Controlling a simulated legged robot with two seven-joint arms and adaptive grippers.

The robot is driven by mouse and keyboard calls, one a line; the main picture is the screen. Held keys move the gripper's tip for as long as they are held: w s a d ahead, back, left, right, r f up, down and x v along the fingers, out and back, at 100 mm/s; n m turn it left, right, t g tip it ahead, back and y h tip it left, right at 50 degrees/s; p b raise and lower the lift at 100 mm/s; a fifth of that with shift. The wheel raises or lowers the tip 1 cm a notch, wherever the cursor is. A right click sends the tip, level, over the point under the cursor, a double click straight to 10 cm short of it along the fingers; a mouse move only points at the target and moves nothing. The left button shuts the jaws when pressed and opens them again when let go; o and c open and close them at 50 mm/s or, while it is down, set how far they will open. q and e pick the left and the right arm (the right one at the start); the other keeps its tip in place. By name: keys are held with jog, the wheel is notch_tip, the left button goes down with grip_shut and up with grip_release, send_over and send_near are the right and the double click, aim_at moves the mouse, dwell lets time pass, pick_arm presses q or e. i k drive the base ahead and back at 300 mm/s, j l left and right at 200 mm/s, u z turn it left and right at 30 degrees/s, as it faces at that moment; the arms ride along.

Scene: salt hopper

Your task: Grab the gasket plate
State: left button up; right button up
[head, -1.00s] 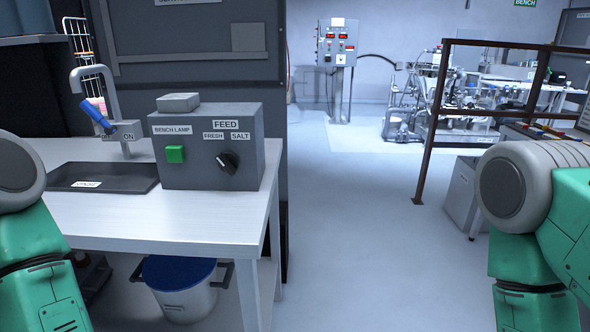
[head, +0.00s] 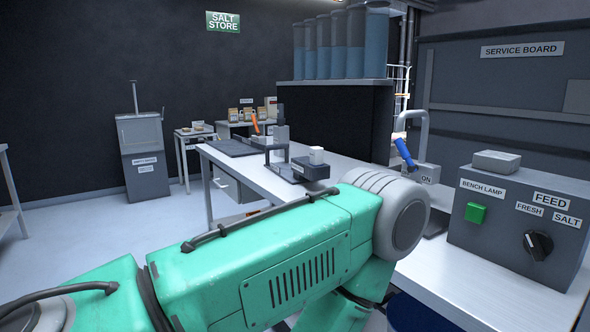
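I cannot make out a gasket plate in the head view. My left arm crosses the lower middle of the view, in front of the white bench (head: 425,268), and its gripper is out of the frame. My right gripper is not in view either. Part of the bench top is hidden behind my arm.
A grey feed box (head: 500,240) with a green button and a knob stands on the bench at right. A small fixture with an orange handle (head: 254,124) stands further along. A grey cabinet (head: 145,155) is at the back left. Open floor (head: 90,235) lies at left.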

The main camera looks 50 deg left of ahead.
aim_at(300, 171)
jog(key=u, duration=1.7)
jog(key=z, duration=0.65)
jog(key=i+j+z, duration=0.2)
jog(key=j+z, duration=0.15)
jog(key=i+j+z, duration=0.15)
jog(key=j+z, duration=0.25)
jog(key=i+j+z, duration=0.1)
jog(key=j+z, duration=0.25)
jog(key=j, duration=0.15)
jog(key=j+z, duration=0.4)
jog(key=j, duration=0.1)
